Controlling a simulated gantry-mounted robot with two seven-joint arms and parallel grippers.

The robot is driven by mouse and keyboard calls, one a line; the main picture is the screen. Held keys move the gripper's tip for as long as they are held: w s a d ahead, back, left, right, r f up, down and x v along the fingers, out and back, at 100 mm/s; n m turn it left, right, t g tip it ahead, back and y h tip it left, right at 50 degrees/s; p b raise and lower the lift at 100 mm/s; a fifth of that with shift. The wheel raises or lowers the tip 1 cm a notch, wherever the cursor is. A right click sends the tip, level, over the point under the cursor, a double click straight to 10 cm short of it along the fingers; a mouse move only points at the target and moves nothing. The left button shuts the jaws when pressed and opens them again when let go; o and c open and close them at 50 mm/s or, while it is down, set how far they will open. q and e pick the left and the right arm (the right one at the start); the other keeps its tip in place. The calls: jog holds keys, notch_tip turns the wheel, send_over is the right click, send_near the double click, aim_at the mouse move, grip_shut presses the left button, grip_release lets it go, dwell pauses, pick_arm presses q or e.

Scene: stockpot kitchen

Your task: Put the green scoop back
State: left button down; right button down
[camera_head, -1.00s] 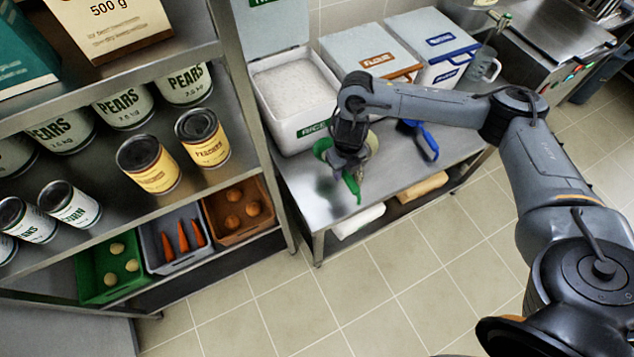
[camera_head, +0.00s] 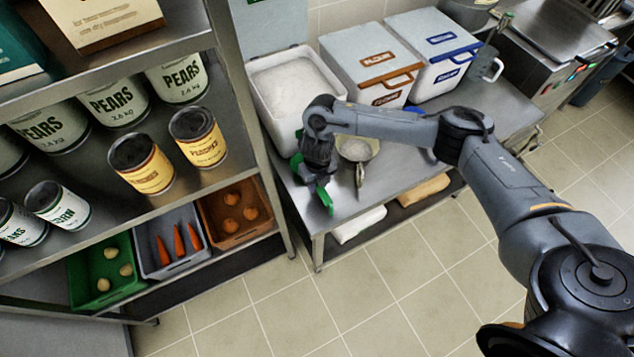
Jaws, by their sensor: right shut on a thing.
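My right gripper (camera_head: 320,179) is shut on the green scoop (camera_head: 325,199). The scoop's green handle end sticks out below the fingers, and a bit of its green bowl shows to the left of the gripper. The gripper covers the middle of the scoop. It is in front of the open white rice bin (camera_head: 292,90), over or near the left end of the steel table (camera_head: 385,185). I cannot tell whether the scoop touches the table. The bin holds white rice and its lid stands up behind. My left gripper is not in view.
A metal scoop (camera_head: 357,150) lies on the table right of my gripper. The closed flour bin (camera_head: 370,60) and a blue-trimmed bin (camera_head: 435,45) stand right of the rice. A shelf (camera_head: 225,130) with cans and crates is at left.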

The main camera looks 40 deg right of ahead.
jog(key=shift+f, duration=0.1)
jog(key=c, duration=0.8)
grip_release()
